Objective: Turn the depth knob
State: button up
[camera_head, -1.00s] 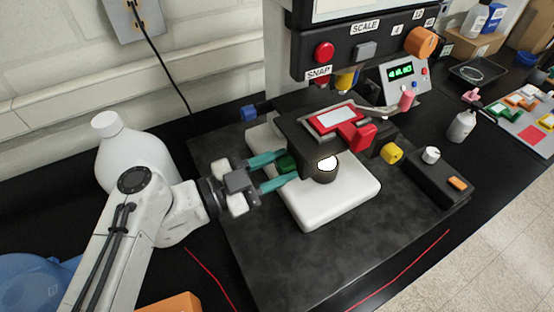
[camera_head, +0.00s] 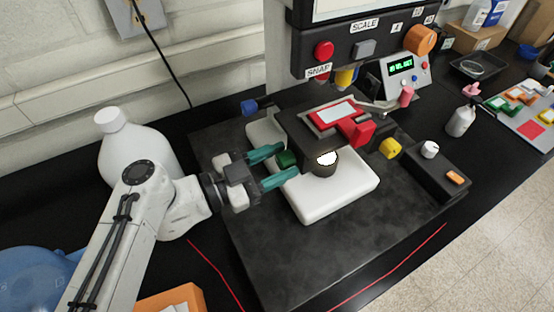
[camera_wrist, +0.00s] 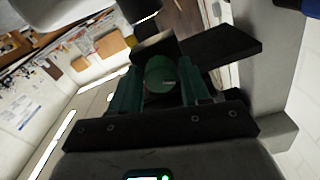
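A green knob (camera_head: 287,159) sticks out of the left side of the dark stage block (camera_head: 296,132). I can read no depth label on it. My gripper (camera_head: 291,160) reaches in from the left, with one teal finger on the far side of the knob and one on the near side. In the wrist view, the round face of the green knob (camera_wrist: 160,74) sits between the two fingers of my gripper (camera_wrist: 158,78). Narrow gaps seem to show on both sides, so the fingers look open around it. The contact area is partly hidden.
A yellow knob (camera_head: 390,148) and a blue knob (camera_head: 249,107) also stick out of the device. A white bottle (camera_head: 135,155) stands close behind my arm. A control box (camera_head: 437,167) with a white dial is at right. The red-labelled head hangs above.

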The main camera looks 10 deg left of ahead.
jog(key=shift+o, duration=1.1)
jog(key=shift+a, duration=0.1)
jog(key=b+v, duration=0.3)
jog(key=v, duration=0.7)
jog(key=shift+s+a+b, duration=0.25)
jog(key=shift+s+b, duration=0.05)
jog(key=shift+b, duration=0.05)
